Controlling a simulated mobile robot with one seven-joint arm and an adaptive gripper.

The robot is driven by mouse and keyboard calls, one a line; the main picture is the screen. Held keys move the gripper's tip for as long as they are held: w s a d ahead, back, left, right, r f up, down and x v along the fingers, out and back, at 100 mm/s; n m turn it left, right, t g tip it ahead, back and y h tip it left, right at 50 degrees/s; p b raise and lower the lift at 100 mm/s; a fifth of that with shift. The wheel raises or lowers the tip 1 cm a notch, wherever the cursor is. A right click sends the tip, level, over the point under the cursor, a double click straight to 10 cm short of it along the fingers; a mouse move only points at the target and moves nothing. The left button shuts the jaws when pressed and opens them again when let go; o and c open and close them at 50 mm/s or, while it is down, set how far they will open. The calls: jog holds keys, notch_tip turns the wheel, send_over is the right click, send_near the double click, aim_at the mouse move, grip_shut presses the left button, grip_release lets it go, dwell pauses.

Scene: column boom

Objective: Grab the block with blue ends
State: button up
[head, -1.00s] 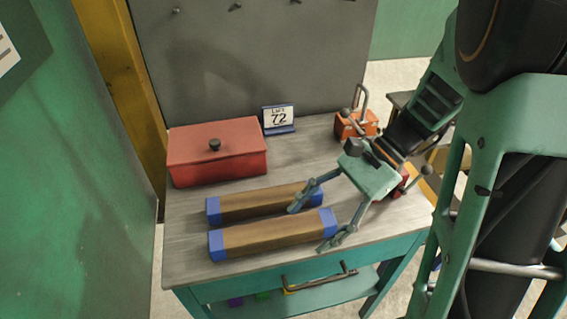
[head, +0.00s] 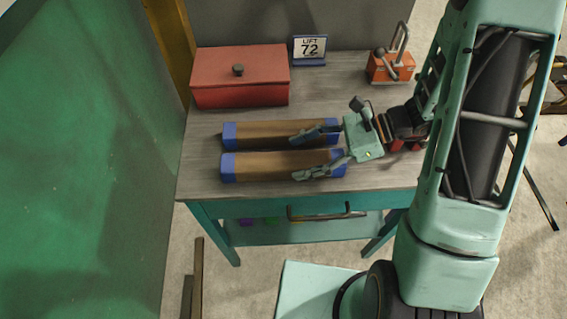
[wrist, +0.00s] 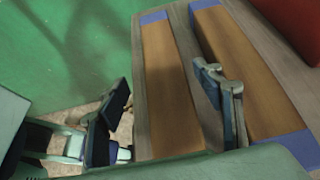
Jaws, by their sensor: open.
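Two long brown blocks with blue ends lie side by side on the table. The near block (head: 265,166) is closest to the table's front edge; the far block (head: 262,134) lies just behind it. My gripper (head: 294,157) is open and empty, reaching in from the right over the blocks' right part. In the wrist view the near block (wrist: 172,90) runs between my two spread fingers, and the far block (wrist: 250,75) lies beyond the right finger. The fingers partly hide the blocks' right ends. I cannot tell how high the fingers are above the tabletop.
A red lidded box (head: 240,78) stands behind the blocks. A green wall (head: 80,150) rises at the left. Bare tabletop (head: 198,178) shows left of the blocks.

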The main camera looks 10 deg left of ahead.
aim_at(283, 160)
jog(key=x, duration=0.5)
jog(key=shift+w+a, duration=0.1)
jog(key=shift+w, duration=0.1)
jog(key=shift+c, duration=0.4)
jog(key=c, duration=1.5)
jog(key=shift+r, duration=0.1)
grip_shut()
jog(key=shift+r, duration=0.1)
